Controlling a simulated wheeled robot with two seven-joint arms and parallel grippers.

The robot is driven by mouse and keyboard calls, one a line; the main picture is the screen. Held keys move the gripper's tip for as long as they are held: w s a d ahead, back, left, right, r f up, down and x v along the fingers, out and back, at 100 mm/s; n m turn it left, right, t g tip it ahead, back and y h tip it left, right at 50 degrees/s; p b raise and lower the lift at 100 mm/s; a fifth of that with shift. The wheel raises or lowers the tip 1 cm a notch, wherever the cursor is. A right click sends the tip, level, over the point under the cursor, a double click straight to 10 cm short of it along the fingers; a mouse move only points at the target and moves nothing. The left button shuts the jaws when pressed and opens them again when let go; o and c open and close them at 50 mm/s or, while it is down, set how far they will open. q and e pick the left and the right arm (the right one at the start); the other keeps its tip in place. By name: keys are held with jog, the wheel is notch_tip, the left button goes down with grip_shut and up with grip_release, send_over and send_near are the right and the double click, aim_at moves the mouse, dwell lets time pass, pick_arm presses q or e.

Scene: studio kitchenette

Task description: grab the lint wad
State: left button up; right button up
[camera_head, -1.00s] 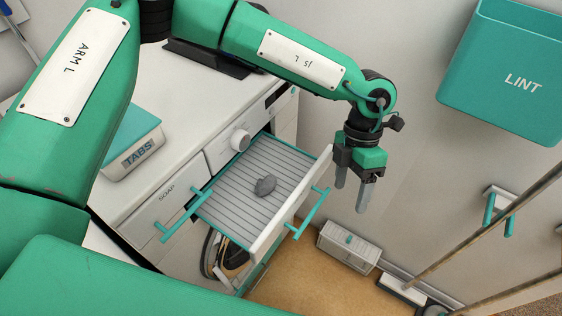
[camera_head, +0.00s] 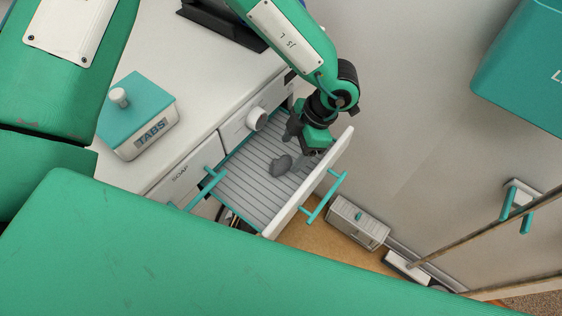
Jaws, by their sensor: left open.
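The lint wad (camera_head: 281,165) is a small dark grey lump on the ribbed floor of the pulled-out drawer (camera_head: 246,190). My left gripper (camera_head: 295,151) reaches down into the drawer from above, just to the right of the wad. Its jaws are open. One finger shows behind the wad and the other to its right; I cannot tell whether either touches it. My right gripper is not in view.
The drawer's white front with a teal handle (camera_head: 326,197) stands close to the gripper. A TABS box (camera_head: 138,112) sits on the white counter. A teal LINT bin (camera_head: 525,70) hangs on the wall. A small vented box (camera_head: 358,222) is below.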

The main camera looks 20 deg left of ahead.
aim_at(284, 161)
pick_arm(q)
jog(key=shift+s+a+f, duration=0.15)
jog(key=shift+a+f, duration=0.05)
jog(key=shift+f, duration=0.05)
jog(key=p+x, duration=0.1)
jog(key=x, duration=0.2)
jog(key=shift+s+a+f+p, duration=0.15)
jog(key=shift+s+f+p, duration=0.1)
jog(key=shift+p, duration=0.1)
jog(key=shift+a+f, duration=0.1)
jog(key=shift+f, duration=0.3)
jog(key=c, duration=1.1)
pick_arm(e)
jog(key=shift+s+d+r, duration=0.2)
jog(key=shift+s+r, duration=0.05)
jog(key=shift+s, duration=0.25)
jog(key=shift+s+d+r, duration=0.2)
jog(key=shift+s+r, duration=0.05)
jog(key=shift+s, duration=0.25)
